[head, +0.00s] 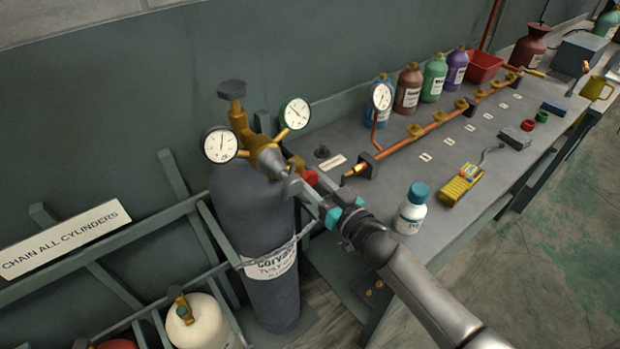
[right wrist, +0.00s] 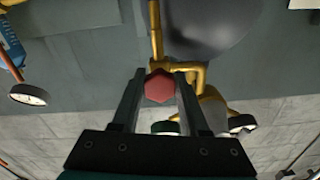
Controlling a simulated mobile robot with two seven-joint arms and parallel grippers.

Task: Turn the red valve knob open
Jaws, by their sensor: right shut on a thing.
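The red valve knob (right wrist: 160,86) sits between the two fingers of my right gripper (right wrist: 159,84) in the right wrist view, and the fingers are shut on it. In the head view the knob (head: 310,177) shows partly beside my right gripper (head: 302,183), at the brass regulator (head: 268,158). The regulator carries two round gauges (head: 220,145) (head: 296,113) and is mounted on top of the tall grey cylinder (head: 250,215). My left gripper is not in the frames.
A workbench (head: 460,215) on the right holds a copper manifold (head: 425,131), several coloured bottles, a white bottle with a teal cap (head: 411,210) and a yellow meter (head: 461,186). The white bottle stands close to my right arm. A chain (head: 265,258) crosses the cylinder.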

